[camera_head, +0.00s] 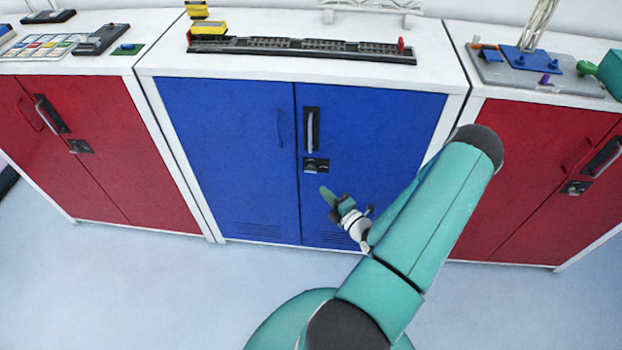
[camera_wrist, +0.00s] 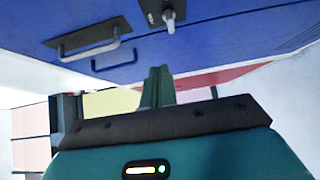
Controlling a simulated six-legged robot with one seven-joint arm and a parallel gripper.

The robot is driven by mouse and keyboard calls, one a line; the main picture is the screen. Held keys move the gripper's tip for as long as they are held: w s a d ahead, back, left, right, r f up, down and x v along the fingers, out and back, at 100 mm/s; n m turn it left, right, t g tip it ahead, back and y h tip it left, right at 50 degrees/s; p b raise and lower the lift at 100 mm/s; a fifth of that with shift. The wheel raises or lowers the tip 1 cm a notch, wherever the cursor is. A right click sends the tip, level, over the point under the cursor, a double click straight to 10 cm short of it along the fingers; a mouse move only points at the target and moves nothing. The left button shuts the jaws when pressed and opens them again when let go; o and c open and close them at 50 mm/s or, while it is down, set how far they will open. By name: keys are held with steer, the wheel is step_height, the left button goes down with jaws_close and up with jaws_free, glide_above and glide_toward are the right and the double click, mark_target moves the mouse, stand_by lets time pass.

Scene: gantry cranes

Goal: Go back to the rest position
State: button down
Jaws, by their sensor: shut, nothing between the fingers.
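My gripper (camera_head: 326,194) is in front of the blue cabinet (camera_head: 230,150), just below the lock plate on its right door. The gripper's green fingers also show in the wrist view (camera_wrist: 157,86), closed together with nothing between them. The blue doors are shut. A dark plate with a light handle (camera_head: 312,130) sits above the lock (camera_head: 316,165). In the wrist view the handle (camera_wrist: 88,46) and the lock knob (camera_wrist: 169,20) appear near the top. I cannot tell whether the fingertips touch the door.
Red cabinets stand at the left (camera_head: 90,150) and right (camera_head: 540,170), with doors shut. A dark track (camera_head: 300,50) and yellow blocks (camera_head: 208,28) lie on the middle top. A blue plate (camera_head: 530,60) is on the right top. The pale floor (camera_head: 130,280) in front is clear.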

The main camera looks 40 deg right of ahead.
steer(key=shift+s, duration=0.1)
steer(key=w+a+r+n+g+y, duration=0.3)
steer(key=a+r+n+g+y, duration=0.35)
steer(key=a+r+n, duration=0.55)
steer(key=w+a+r+n+g+y, duration=0.2)
steer(key=a+r+n+g+y, duration=0.4)
steer(key=a+n, duration=0.8)
steer(key=s+a+r+n+h, duration=0.2)
steer(key=r+n, duration=0.4)
steer(key=n, duration=0.4)
steer(key=s+a+r+n+h, duration=0.2)
steer(key=s+r+n+h, duration=0.2)
steer(key=r+n, duration=0.3)
steer(key=s+a+r+n+h, duration=0.3)
steer(key=r+n, duration=0.4)
steer(key=n, duration=0.5)
steer(key=shift+s+n+h, duration=0.3)
steer(key=shift+s+h, duration=0.15)
steer(key=shift+s, duration=0.75)
steer(key=shift+a+r, duration=0.1)
